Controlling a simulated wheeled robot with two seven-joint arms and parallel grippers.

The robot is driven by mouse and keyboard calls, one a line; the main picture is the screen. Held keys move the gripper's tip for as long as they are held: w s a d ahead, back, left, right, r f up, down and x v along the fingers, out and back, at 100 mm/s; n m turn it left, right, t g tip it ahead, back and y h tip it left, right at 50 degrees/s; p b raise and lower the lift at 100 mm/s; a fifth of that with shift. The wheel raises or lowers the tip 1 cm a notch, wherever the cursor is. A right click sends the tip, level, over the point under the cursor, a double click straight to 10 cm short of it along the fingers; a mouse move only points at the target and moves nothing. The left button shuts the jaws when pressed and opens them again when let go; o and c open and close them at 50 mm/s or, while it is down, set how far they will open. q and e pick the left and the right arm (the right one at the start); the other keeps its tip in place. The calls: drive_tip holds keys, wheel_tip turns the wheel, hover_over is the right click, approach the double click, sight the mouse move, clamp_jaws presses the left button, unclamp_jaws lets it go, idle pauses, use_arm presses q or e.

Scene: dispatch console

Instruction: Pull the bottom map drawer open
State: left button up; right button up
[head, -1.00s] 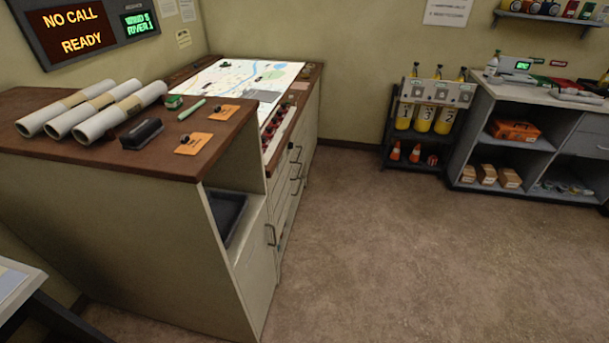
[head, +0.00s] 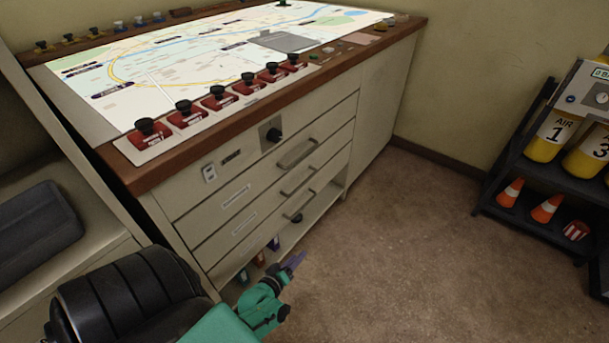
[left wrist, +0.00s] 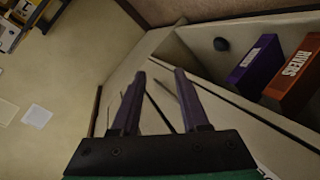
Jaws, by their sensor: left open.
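The map console has a stack of three cream drawers on its front, each with a bar handle. The bottom map drawer (head: 250,233) looks shut and flush with the ones above, its handle (head: 300,206) at the right part of its face. My left gripper (head: 298,262) is low in front of the console, below that handle and apart from it. In the left wrist view its two purple fingers (left wrist: 160,72) are spread with nothing gripped; drawer fronts lie beyond them. My right gripper is in neither view.
Red switches (head: 218,97) line the console top. A rack of yellow air cylinders (head: 552,135) stands right. The floor (head: 400,250) between is clear.

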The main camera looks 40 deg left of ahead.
sight(303, 206)
use_arm(q)
drive_tip(key=w+a+n+t+y+b, duration=0.1)
drive_tip(key=w+a+n+b, duration=0.2)
drive_tip(key=w+a+b, duration=0.1)
drive_tip(key=w+a+n+t+y+b, duration=0.1)
drive_tip(key=w+a+n+y+b, duration=0.1)
drive_tip(key=w+b, duration=0.4)
drive_tip(key=w+a+n+t+y+b, duration=0.2)
drive_tip(key=w+a+n+b, duration=0.2)
drive_tip(key=w, duration=0.3)
drive_tip(key=shift+w+a+r+b, duration=0.1)
drive_tip(key=shift+w+a+b, duration=0.1)
drive_tip(key=shift+a+b, duration=0.6)
drive_tip(key=shift+w+a+r, duration=0.1)
drive_tip(key=shift+w, duration=0.1)
clamp_jaws()
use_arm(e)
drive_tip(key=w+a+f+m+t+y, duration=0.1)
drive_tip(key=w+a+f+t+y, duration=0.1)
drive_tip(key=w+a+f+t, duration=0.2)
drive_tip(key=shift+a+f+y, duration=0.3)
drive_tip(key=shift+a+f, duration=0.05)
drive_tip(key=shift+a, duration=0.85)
